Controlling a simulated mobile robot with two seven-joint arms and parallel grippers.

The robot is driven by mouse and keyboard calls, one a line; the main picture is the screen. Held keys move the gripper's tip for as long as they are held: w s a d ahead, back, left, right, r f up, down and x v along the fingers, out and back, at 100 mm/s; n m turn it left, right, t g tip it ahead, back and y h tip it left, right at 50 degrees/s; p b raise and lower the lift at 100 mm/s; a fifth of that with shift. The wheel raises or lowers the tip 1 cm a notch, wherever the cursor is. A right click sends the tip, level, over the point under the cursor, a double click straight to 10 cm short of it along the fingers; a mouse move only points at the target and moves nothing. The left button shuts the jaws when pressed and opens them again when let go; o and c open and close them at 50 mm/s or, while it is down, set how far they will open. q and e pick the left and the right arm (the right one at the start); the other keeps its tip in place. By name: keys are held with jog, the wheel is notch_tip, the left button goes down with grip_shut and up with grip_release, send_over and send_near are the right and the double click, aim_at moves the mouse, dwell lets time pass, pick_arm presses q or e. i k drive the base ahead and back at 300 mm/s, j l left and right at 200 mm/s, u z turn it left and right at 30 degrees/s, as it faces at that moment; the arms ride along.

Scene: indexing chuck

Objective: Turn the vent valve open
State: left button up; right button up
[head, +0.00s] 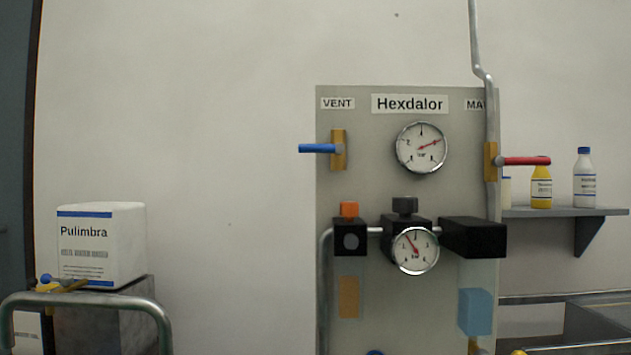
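The vent valve is a brass body (339,149) on the left side of a grey panel (375,290), below a label reading VENT (338,103). Its blue lever (318,148) points left, roughly horizontal, past the panel's edge. Neither of my grippers shows in the head view.
A red lever (525,160) on a brass valve sticks out right, beside a vertical pipe (492,130). Two gauges (421,147) and black fittings (474,237) project from the panel. A shelf (565,211) holds bottles at right. A white Pulimbra box (102,245) stands at left behind a metal rail (85,297).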

aim_at(338, 149)
jog(key=j+z, duration=0.25)
jog(key=j, duration=0.15)
jog(key=k+j+z, duration=0.1)
jog(key=j+z, duration=0.2)
jog(key=k+j+z, duration=0.1)
jog(key=j+z, duration=0.15)
jog(key=j, duration=0.2)
